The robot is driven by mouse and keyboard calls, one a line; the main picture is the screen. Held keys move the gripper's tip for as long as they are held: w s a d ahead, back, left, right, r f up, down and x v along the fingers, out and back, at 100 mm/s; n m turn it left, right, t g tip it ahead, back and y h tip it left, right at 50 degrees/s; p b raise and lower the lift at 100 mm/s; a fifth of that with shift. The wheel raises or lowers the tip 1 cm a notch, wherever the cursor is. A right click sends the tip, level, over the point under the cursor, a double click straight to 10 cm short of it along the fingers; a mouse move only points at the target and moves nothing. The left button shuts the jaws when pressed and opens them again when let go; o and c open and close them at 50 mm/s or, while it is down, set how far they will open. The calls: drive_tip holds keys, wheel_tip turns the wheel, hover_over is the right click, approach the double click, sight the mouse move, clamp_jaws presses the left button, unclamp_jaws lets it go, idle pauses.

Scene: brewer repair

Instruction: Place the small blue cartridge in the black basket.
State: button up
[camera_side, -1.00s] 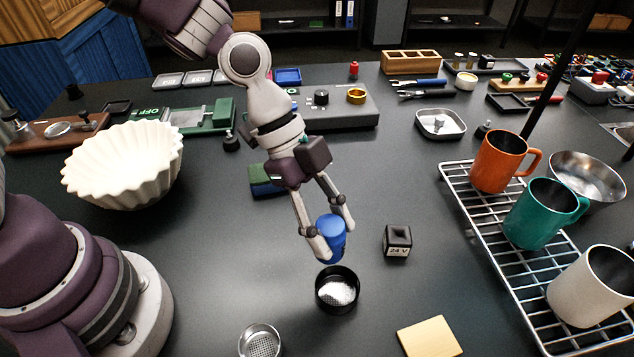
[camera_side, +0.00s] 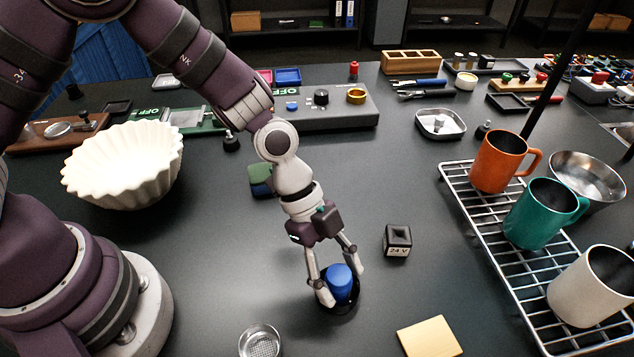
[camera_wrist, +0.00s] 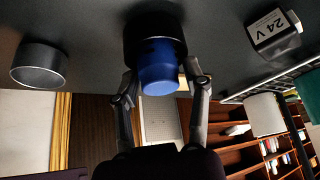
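The small blue cartridge (camera_side: 340,281) stands in the mouth of the round black basket (camera_side: 344,310), its upper part showing above the rim. In the wrist view the cartridge (camera_wrist: 159,70) lies in line with the dark basket (camera_wrist: 152,24), and its far end is hidden inside. My gripper (camera_side: 343,284) is at the basket, with one finger on each side of the cartridge. The fingers look spread a little wider than the cartridge, with a narrow gap at the right finger in the wrist view. The basket's mesh floor is hidden.
A metal mesh basket (camera_side: 261,341) stands at the front left, and a yellow pad (camera_side: 429,337) lies at the front right. A black 24 V block (camera_side: 397,240) is right of my gripper. A wire rack (camera_side: 487,245) with mugs is farther right. A white fluted filter (camera_side: 124,165) is at left.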

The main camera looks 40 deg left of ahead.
drive_tip(key=shift+o, duration=0.7)
drive_tip(key=shift+r, duration=0.2)
drive_tip(key=s+v, duration=0.1)
drive_tip(key=v, duration=1.1)
drive_tip(key=s+a+r+n+t+y, duration=0.2)
drive_tip(key=a+r+n+t+y, duration=0.1)
drive_tip(key=a+n, duration=0.4)
drive_tip(key=s+a+r+n+t+y, duration=0.3)
drive_tip(key=a+n, duration=0.4)
drive_tip(key=n, duration=0.5)
drive_tip(key=shift+a+r, duration=0.3)
drive_tip(key=shift+r, duration=0.35)
